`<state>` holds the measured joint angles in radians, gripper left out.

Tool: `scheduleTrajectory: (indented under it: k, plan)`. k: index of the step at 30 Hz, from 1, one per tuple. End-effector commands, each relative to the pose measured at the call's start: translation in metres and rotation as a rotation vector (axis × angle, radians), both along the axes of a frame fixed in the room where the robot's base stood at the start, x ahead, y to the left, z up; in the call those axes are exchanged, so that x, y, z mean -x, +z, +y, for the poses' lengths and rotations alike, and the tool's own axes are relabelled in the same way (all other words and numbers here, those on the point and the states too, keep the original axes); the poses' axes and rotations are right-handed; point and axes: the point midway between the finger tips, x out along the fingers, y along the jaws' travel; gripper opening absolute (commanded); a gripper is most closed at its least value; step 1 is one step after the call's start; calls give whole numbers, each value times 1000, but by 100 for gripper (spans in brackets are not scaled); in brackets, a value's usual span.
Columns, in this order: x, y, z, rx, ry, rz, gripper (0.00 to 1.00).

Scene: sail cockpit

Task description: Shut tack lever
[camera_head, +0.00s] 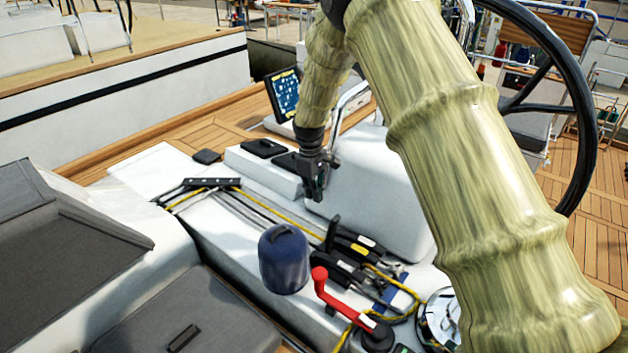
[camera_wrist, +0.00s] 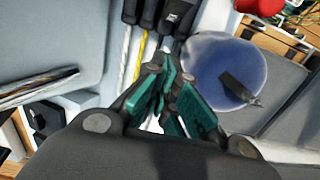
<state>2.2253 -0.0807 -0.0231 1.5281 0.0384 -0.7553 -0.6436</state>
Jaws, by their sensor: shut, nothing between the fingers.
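A bank of black rope-clutch levers (camera_head: 352,243) sits on the white cockpit coaming, one with a white label and one with a yellow label. The labels are too small to read, so I cannot tell which is the tack lever. In the wrist view the levers (camera_wrist: 150,14) show at the top edge, beyond my fingertips. My gripper (camera_head: 316,193) is shut and empty, above the coaming and behind the levers, apart from them. Its teal-padded fingers (camera_wrist: 174,88) show in the wrist view.
A blue-covered winch (camera_head: 284,260) stands beside the levers, and it is close to my fingers in the wrist view (camera_wrist: 222,68). A red handle (camera_head: 334,293) stands in front. Ropes (camera_head: 262,222) run along the coaming. A steering wheel (camera_head: 583,110) is at right, a display (camera_head: 285,93) behind.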

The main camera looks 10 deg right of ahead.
Motion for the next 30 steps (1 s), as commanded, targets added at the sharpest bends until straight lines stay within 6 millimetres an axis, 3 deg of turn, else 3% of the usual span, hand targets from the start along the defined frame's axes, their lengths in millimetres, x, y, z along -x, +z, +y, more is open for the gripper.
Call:
scheduleTrajectory:
  k: [8, 18, 30]
  plan:
    - [3, -37, -1, 0, 0, 2, 0]
    - [31, -41, -24, -1, -1, 0, 0]
    - [33, -43, -26, -1, -1, -2, 0]
